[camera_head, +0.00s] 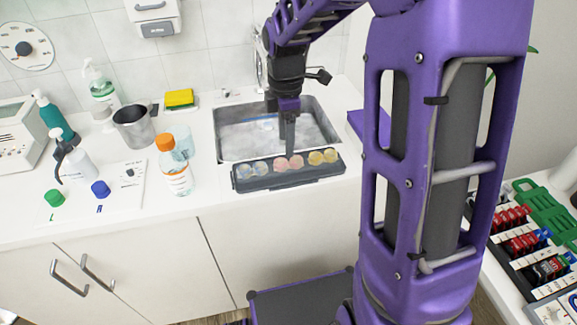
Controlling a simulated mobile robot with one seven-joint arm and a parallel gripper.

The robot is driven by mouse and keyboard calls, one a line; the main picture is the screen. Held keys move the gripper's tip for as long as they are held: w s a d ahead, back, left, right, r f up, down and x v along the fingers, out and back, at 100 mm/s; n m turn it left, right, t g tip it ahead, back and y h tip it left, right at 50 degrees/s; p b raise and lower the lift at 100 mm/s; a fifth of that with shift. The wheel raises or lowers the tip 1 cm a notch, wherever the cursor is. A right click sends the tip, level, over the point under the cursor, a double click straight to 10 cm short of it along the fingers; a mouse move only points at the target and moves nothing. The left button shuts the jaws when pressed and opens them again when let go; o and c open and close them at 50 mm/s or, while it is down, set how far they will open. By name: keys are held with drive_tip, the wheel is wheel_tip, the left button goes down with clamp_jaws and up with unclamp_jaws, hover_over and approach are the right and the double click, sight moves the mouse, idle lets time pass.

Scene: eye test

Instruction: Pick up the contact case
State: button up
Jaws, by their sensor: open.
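A dark grey tray (250,184) lies at the counter's front edge, before the sink. It holds round pieces in pairs: pale blue (252,170), pink (288,163) and yellow (323,157). They look like contact cases, but I cannot tell which one is meant. My gripper (288,150) points down just above or behind the pink pair, with nothing seen in it. Its fingers look nearly in line from here, and I cannot tell whether they touch anything. A green cap (54,197) and a blue cap (101,188) stand on a white sheet marked L and R.
The sink (225,145) lies behind the tray. An orange-capped bottle (175,170), a metal cup (135,128), pump bottles (80,165) and a yellow sponge (180,98) stand to the left. Bare counter (210,215) lies left of the tray. My arm hides the counter's right part.

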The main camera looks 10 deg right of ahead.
sight(289, 164)
drive_tip(key=f, duration=0.2)
drive_tip(key=f+b, duration=0.1)
drive_tip(key=f, duration=0.2)
drive_tip(key=shift+s+d+f, duration=0.2)
drive_tip(key=shift+f, duration=0.15)
clamp_jaws()
